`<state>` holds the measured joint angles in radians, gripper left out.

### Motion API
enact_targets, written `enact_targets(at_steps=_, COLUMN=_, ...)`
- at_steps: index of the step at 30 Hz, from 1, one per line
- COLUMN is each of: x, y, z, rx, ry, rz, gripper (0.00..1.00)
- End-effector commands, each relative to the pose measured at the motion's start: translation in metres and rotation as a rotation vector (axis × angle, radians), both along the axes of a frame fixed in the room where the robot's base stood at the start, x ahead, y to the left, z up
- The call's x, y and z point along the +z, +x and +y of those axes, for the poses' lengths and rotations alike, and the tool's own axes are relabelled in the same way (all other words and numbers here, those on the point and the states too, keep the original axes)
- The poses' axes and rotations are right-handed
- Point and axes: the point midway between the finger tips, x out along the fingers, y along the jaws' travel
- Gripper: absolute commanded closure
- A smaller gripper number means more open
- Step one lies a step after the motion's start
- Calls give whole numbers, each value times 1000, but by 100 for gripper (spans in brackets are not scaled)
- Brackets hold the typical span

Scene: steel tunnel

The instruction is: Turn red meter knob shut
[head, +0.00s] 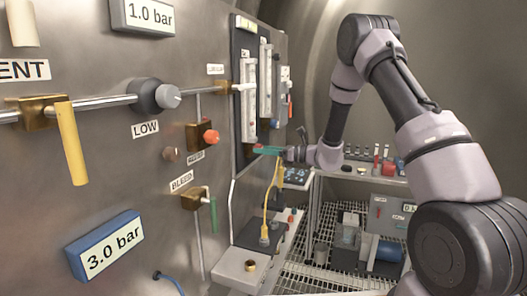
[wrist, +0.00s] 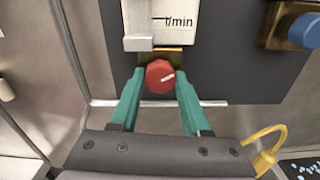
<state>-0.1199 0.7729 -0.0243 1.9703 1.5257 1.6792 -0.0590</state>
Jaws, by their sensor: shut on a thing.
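The red meter knob (wrist: 159,76) is round with a white mark that points to the right and slightly up in the wrist view. It sits below the flow meter tube (wrist: 167,25) labelled l/min. My gripper (wrist: 158,88) has its two teal fingers on either side of the knob, shut on it. In the head view my gripper (head: 263,149) reaches the foot of the left flow meter (head: 248,97), and the knob is a small red spot (head: 257,148) at the fingertips.
A blue knob (wrist: 304,31) on a brass block is to the right of the red knob. A yellow cable (wrist: 265,148) loops close to my gripper's right side. In the head view an orange-red knob (head: 211,136) and a yellow lever (head: 71,143) stick out from the steel panel.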

Motion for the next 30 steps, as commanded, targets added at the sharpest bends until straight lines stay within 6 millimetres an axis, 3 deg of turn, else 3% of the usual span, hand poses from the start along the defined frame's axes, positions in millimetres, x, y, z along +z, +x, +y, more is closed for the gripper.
enact_targets(at_steps=30, x=-1, y=1, z=-1, rx=-1, ry=-348, rz=-843, gripper=100)
